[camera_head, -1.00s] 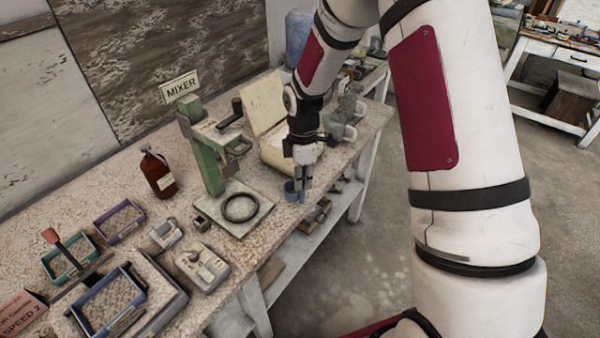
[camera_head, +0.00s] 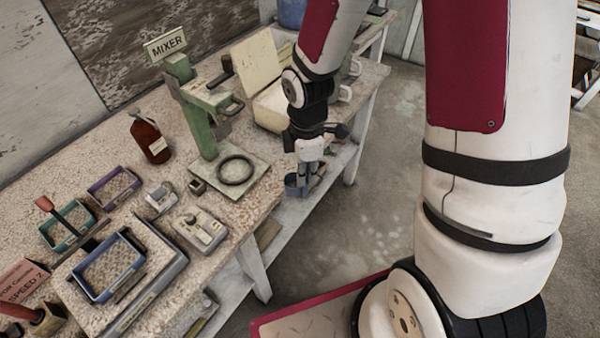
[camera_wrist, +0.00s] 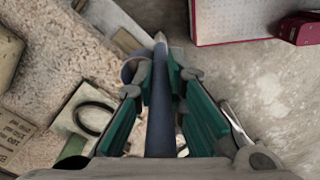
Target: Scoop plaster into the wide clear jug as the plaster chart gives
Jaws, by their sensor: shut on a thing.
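My gripper (camera_head: 305,178) is shut on the dark blue-grey upright handle (camera_wrist: 161,100) of a thing. A blue-grey cup-like vessel (camera_head: 294,187) hangs at its fingers; its rim also shows in the wrist view (camera_wrist: 127,72). I cannot tell whether it is the wide clear jug or a scoop. It is beside the bench's front edge, right of the mixer plate.
The green mixer (camera_head: 207,140), with a black ring (camera_head: 237,169) on its plate, stands left of my gripper. A brown bottle (camera_head: 150,141), a small grey device (camera_head: 201,229) and an open cream box (camera_head: 262,60) are on the bench. Open floor (camera_head: 370,190) lies to the right.

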